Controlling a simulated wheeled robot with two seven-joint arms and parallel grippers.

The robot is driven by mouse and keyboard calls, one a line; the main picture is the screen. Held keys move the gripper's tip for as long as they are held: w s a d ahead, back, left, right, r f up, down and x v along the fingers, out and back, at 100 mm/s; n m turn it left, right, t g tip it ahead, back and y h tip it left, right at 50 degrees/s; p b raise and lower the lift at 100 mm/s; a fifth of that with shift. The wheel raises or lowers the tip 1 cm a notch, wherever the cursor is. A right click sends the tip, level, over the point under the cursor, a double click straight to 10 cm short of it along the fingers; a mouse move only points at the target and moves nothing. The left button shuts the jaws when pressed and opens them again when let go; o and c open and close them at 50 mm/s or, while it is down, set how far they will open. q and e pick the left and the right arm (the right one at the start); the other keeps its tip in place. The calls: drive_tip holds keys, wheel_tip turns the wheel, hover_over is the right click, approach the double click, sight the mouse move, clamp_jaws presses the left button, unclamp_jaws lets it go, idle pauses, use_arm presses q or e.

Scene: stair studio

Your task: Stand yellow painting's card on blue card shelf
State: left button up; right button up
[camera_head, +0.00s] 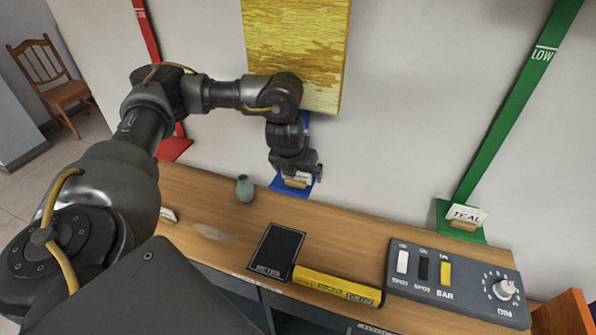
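The yellow painting (298,45) hangs on the wall at the top middle. Below it the blue card shelf (277,187) juts out at the back of the desk, at the foot of a blue strip largely hidden by my arm. A white card (300,177) stands upright at a small wooden holder on this shelf; its writing cannot be read. My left gripper (296,170) points down right at the card, from above and behind. The fingers are dark and small here, and I cannot tell whether they grip the card or are apart from it. My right gripper is out of view.
A teal vase (245,189) stands just left of the blue shelf. A green shelf (442,215) at right bears a card reading TEAL (467,213). A red shelf (174,149) is at left. A black panel (275,251), yellow box (338,287) and switch console (455,279) occupy the desk front.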

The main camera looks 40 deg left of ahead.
use_arm(q)
drive_tip(key=p+v, duration=0.1)
drive_tip(key=v, duration=0.3)
drive_tip(key=shift+r, duration=0.35)
drive_tip(key=s+d+p, duration=0.4)
drive_tip(key=s+p, duration=0.5)
drive_tip(key=s, duration=0.2)
drive_tip(key=shift+s, duration=0.35)
drive_tip(key=shift+r, duration=0.1)
